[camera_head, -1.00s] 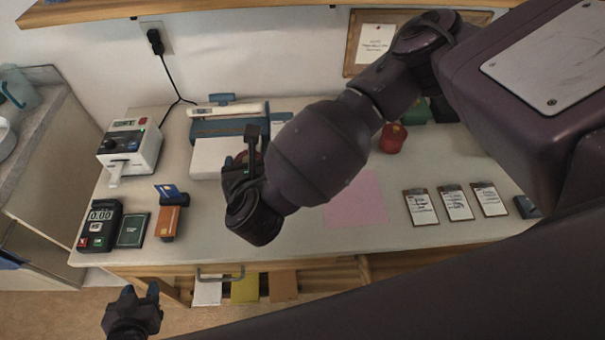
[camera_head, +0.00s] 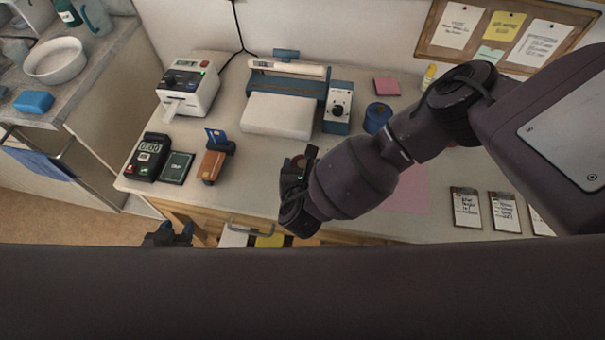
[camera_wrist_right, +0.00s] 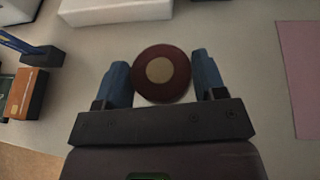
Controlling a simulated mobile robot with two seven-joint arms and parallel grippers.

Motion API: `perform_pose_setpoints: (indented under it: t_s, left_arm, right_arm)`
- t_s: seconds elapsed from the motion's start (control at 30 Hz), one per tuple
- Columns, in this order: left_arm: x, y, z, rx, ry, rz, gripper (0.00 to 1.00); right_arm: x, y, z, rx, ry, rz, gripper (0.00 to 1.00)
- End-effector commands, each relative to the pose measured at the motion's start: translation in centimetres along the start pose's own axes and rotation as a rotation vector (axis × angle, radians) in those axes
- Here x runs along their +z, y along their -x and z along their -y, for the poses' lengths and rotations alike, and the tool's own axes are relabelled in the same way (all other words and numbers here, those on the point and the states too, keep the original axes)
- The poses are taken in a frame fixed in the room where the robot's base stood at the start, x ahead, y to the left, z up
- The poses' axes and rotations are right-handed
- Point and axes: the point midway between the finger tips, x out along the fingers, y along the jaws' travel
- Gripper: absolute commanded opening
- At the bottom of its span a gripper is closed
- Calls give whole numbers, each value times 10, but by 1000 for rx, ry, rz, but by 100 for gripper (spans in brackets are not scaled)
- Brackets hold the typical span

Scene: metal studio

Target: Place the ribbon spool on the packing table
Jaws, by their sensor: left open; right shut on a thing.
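The ribbon spool (camera_wrist_right: 162,72) shows in the right wrist view as a dark red disc with a tan centre, between the two blue fingertips. My right gripper (camera_wrist_right: 162,84) is shut on it. I cannot tell whether the spool touches the tabletop. My left gripper (camera_head: 168,236) is open and empty, low in front of the table's left front edge, partly hidden by my own body.
A blue round tin (camera_head: 377,117), pink sheet (camera_head: 408,190) and clipboards (camera_head: 466,208) are to the right. Bare tabletop lies left of my right gripper.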

Motion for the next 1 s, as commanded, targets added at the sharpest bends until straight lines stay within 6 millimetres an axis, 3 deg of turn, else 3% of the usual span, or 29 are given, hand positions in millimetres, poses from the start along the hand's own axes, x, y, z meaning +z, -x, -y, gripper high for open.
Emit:
perform_pose_setpoints:
  t_s: [0.33,0.77,0.8,0.93,1.0]
  left_arm:
    - [7,-3,0,0,-1,3,43]
    - [14,0,0,-2,0,15,43]
    - [14,0,0,-2,0,15,43]
    - [14,0,0,-2,0,15,43]
    - [14,-1,0,-1,0,14,43]
  right_arm:
    - [-34,-14,0,-1,1,0,41]
    - [-39,-16,0,-1,0,0,41]
    - [-39,-16,0,0,0,0,67]
    - [-38,-16,0,0,0,0,87]
    - [-38,-16,0,0,0,0,90]
